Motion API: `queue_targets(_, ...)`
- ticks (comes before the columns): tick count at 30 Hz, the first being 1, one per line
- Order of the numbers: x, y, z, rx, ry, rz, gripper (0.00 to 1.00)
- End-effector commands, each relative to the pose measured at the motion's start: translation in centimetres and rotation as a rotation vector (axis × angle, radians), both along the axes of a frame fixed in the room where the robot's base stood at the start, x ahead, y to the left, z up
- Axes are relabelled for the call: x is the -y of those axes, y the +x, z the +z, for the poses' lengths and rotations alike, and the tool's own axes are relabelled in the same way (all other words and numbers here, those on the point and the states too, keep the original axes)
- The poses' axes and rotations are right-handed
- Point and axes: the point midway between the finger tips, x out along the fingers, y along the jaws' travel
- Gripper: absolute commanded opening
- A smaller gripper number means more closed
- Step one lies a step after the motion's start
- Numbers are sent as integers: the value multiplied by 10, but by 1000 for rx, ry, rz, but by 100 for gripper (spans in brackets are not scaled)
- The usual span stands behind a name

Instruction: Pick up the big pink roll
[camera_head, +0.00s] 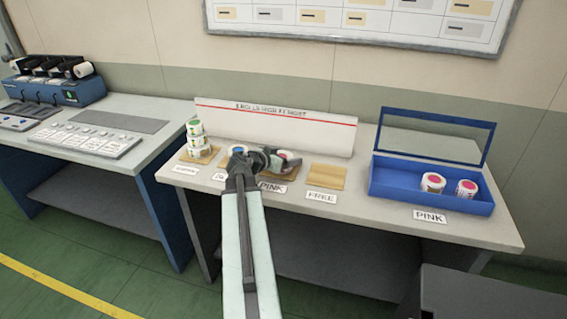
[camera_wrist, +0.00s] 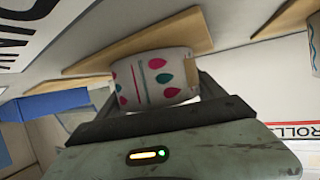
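A white roll with a pink top (camera_head: 288,155) stands on a wooden pad behind the "PINK" card, partly hidden by my gripper. My gripper (camera_head: 272,159) is at its left side, low over the table. In the wrist view, which is turned over, a white roll with pink and teal drop marks (camera_wrist: 152,80) sits against its pad. My fingers (camera_wrist: 158,92) are apart, one at each side of this roll. I cannot tell whether they press on it. Two more pink-topped rolls, one larger (camera_head: 433,182) and one smaller (camera_head: 467,189), stand in the blue box (camera_head: 400,190) labelled "PINK".
Left on the table, a stack of green-marked rolls (camera_head: 197,138) stands on a pad. Another roll (camera_head: 238,150) is just behind my arm. An empty wooden pad (camera_head: 326,177) lies right of my gripper. A white sign board (camera_head: 275,125) stands behind. A dark block (camera_head: 480,295) is front right.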

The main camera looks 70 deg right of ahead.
Motion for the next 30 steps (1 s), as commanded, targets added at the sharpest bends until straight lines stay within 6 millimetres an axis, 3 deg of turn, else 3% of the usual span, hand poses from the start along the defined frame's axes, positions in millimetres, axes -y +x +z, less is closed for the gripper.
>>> queue_targets(1, 0, 0, 0, 1, 0, 1, 61)
queue_targets(5, 0, 0, 0, 0, 0, 0, 28)
queue_targets(11, 0, -1, 1, 1, 0, 0, 28)
queue_targets(16, 1, -1, 14, 1, 0, -1, 28)
queue_targets(27, 1, -2, 89, 1, 0, -3, 28)
queue_targets(30, 1, -2, 101, 1, 0, -3, 28)
